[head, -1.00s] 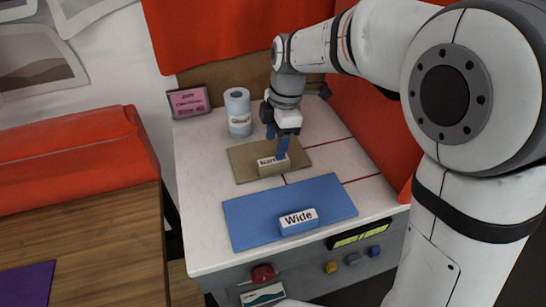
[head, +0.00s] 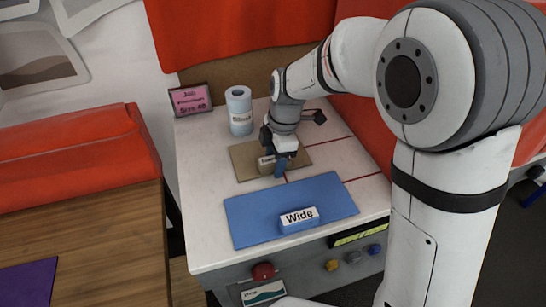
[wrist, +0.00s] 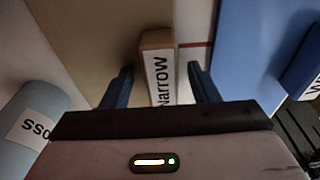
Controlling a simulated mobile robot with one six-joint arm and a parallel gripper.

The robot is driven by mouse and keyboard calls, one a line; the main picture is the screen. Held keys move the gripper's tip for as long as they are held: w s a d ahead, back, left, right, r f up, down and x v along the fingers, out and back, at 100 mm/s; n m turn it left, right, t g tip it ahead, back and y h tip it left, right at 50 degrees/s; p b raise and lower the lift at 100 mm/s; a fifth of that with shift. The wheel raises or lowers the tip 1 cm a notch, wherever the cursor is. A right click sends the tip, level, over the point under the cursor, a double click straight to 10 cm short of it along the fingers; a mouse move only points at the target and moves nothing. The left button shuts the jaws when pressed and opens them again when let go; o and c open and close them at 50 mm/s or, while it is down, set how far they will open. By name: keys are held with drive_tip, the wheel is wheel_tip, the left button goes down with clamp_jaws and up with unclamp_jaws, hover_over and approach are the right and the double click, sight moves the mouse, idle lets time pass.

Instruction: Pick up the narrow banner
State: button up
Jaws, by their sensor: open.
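The narrow banner is a tan block with a white label reading "Narrow" (wrist: 157,65), standing on a tan mat (head: 242,160) on the white table. In the head view the block (head: 265,165) is partly hidden by my gripper (head: 275,165). In the wrist view my gripper (wrist: 160,88) is open, with one blue finger on each side of the block's near end. Gaps show between the fingers and the block. I cannot tell how deep the fingers reach.
A blue mat (head: 250,220) with a blue block labelled "Wide" (head: 299,219) lies in front. A light blue roll (head: 239,110) and a pink sign (head: 190,99) stand behind. An orange-red cushion (head: 75,150) is at left. Buttons (head: 263,271) line the table's front.

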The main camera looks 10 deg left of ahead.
drive_tip(key=shift+c, duration=0.3)
drive_tip(key=c, duration=1.1)
drive_tip(key=shift+o, duration=0.2)
